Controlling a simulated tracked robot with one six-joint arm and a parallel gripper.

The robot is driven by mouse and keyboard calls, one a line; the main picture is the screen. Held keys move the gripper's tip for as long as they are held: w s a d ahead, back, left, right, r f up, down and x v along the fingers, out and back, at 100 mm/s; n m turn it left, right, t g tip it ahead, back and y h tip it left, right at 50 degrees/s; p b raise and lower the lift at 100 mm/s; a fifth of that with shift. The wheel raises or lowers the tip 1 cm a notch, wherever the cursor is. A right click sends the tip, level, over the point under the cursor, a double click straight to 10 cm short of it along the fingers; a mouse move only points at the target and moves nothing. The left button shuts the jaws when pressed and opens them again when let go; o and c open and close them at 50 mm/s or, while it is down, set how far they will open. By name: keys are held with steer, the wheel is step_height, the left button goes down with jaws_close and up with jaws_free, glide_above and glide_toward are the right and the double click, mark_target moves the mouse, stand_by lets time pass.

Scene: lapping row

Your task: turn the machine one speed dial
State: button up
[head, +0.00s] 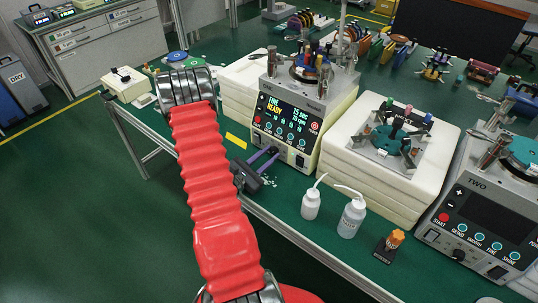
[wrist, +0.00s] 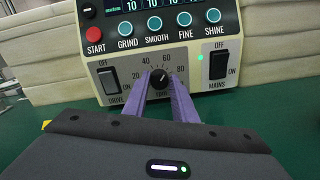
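Machine one (head: 290,112) is the lit unit at the middle of the bench in the head view. Its black speed dial (wrist: 160,77) shows in the wrist view, ringed by numbers 20 to 80, with its white mark near the top, between 40 and 60. My gripper (wrist: 160,88) has its two purple fingers on either side of the dial, tips close to the panel. They look parted with the dial between them; I cannot tell whether they touch it. In the head view my gripper (head: 265,158) is low in front of the panel and the dial is not clearly visible.
In the wrist view a drive switch (wrist: 110,82) is left of the dial and a mains switch (wrist: 220,62) right, with the start button (wrist: 95,34) and several blue buttons above.

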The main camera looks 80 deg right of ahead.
steer(key=shift+a, duration=0.1)
steer(key=c, duration=0.5)
steer(key=shift+s, duration=0.1)
steer(key=shift+f, duration=0.1)
steer(key=shift+n, duration=1.3)
steer(key=o, duration=0.8)
steer(key=shift+o, duration=1.2)
